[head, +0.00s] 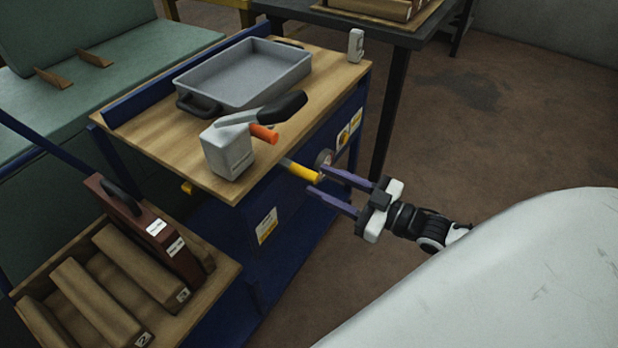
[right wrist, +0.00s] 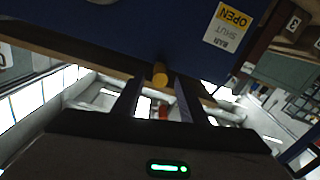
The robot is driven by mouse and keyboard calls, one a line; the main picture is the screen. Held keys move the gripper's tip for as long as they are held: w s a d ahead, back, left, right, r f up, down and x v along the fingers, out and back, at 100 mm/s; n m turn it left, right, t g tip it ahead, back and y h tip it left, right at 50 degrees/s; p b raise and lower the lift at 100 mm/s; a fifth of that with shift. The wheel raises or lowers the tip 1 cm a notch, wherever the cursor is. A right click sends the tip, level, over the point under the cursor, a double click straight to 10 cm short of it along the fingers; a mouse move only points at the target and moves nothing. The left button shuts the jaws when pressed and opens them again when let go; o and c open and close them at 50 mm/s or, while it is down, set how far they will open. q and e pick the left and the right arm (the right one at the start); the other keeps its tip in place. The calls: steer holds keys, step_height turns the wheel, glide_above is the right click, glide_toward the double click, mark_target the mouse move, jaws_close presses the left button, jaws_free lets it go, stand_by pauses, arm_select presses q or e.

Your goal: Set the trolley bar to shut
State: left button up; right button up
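The trolley (head: 255,205) is dark blue with a wooden top. A yellow bar (head: 303,171) sticks out of its near side, below the top's edge. A white and yellow label (head: 266,226) is on the panel to its left; in the right wrist view the label (right wrist: 228,24) reads bar, shut and open, upside down. My right gripper (head: 319,180) is open, its two purple fingers pointing at the bar, with the bar's end at the gap between the fingertips. The right wrist view shows the yellow end (right wrist: 160,74) between the tips, with gaps on both sides. My left gripper is not in view.
A grey block with a black lever (head: 232,146) and an orange grip (head: 264,133) stands on the trolley top, near the bar. A grey tray (head: 245,75) lies behind it.

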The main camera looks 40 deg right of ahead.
mark_target(309, 176)
steer(key=shift+b+x, duration=0.35)
steer(key=shift+x, duration=2)
jaws_close()
